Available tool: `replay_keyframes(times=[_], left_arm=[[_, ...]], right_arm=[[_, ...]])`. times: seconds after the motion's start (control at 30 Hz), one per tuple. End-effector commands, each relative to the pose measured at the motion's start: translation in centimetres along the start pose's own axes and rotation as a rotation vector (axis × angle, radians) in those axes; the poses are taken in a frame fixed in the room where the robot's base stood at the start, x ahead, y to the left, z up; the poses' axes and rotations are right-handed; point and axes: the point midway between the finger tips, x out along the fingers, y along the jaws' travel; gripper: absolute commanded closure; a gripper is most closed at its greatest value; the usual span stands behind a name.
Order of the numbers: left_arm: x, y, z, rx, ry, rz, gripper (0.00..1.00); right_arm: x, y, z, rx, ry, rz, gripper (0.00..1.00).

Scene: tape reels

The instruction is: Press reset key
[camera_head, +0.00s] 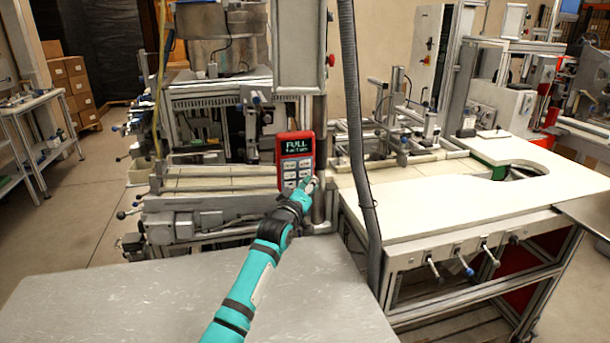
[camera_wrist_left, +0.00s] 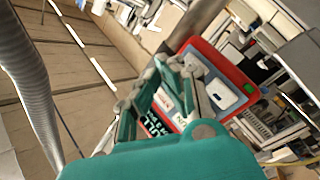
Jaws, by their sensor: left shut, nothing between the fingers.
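A red control panel (camera_head: 296,146) stands upright at the middle of the head view, with a dark display reading "FULL" and a smaller line below it. Light keys sit under the display. My left gripper (camera_head: 312,184) is shut and empty, its tip at the panel's lower right, over part of the key area. In the left wrist view, the panel (camera_wrist_left: 238,82) lies behind the gripper fingers (camera_wrist_left: 178,72), which hide part of its face. A light key and a green patch show beside the fingers. I cannot tell whether the fingertips touch a key. My right gripper is not in view.
A grey hose (camera_head: 357,130) hangs just right of the panel. A grey tabletop (camera_head: 100,300) lies below my arm. A white worktable (camera_head: 450,205) with clamps stands on the right. Machinery fills the space behind the panel. Open floor (camera_head: 60,200) lies on the left.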

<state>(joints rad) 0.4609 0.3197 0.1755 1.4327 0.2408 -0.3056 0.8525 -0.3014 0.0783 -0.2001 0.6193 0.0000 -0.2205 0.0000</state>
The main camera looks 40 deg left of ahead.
Motion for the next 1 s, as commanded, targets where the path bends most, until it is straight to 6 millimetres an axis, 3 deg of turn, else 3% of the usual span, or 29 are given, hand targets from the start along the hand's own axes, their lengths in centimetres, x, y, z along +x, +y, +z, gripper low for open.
replay_keyframes(times=[1.0], left_arm=[[0.55,-0.26,-0.31,0.001,0.001,0.000,1.00]], right_arm=[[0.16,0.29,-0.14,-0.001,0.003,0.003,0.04]])
